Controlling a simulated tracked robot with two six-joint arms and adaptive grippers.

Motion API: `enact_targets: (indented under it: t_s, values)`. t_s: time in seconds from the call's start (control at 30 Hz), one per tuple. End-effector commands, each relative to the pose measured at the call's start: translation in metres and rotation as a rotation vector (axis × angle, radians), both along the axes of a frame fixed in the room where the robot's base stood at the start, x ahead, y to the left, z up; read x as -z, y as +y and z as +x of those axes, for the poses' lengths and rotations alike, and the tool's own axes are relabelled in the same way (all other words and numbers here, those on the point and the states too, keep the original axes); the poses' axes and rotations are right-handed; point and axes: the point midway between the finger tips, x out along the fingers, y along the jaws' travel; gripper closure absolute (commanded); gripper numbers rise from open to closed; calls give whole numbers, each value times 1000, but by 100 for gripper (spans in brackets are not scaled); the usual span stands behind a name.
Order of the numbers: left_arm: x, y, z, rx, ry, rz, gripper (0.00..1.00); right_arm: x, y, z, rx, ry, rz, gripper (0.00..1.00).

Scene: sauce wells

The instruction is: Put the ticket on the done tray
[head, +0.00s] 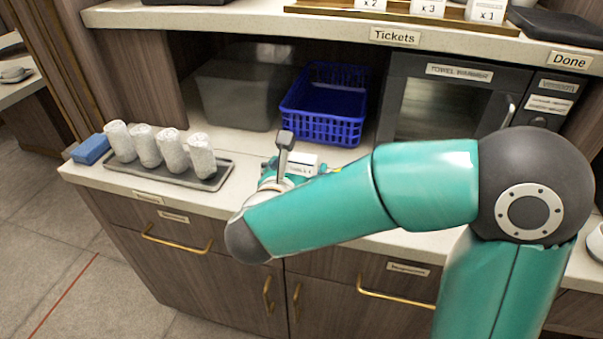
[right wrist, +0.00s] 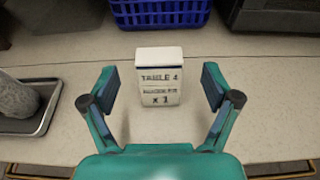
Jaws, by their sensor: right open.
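The ticket (right wrist: 160,76) is a small white upright block printed "TABLE 4" with a count below. It stands on the lower counter, and part of it shows behind my arm in the head view (head: 303,163). My right gripper (right wrist: 159,88) is open, with one finger to each side of the ticket and a visible gap on both sides. In the head view the right gripper (head: 290,165) is mostly hidden by its own arm. The done tray (head: 558,25) is a dark tray on the upper shelf at the far right, above the "Done" label. My left gripper is not in view.
A blue basket (head: 325,128) and a grey bin (head: 238,95) stand behind the ticket. A towel warmer (head: 450,100) is at right. Other tickets stand in a wooden rail (head: 395,12) on the shelf.

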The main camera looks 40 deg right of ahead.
Motion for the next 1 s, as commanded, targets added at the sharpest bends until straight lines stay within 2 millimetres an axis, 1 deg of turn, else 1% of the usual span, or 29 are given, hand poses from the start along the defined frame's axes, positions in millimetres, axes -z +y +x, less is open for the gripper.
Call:
enact_targets:
  t_s: [0.1,0.2,0.3,0.5,0.53,0.87,0.9,0.93,0.97,1.0]
  values:
    - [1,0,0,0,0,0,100,10,-13,12,5,2,1,12]
    - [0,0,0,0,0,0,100,12,-21,19,5,2,1,12]
    - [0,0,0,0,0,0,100,14,-25,24,1,0,1,12]
    - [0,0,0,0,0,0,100,14,-25,24,-1,0,2,12]
    - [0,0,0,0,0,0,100,14,-25,24,-1,0,2,14]
    - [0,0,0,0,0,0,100,14,-25,24,-1,0,1,69]
    - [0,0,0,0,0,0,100,14,-25,24,-1,0,1,76]
    - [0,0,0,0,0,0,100,14,-25,24,-1,0,0,78]
    - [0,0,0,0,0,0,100,14,-25,24,-1,-1,1,83]
    - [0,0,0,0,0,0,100,14,-25,24,-1,0,0,83]
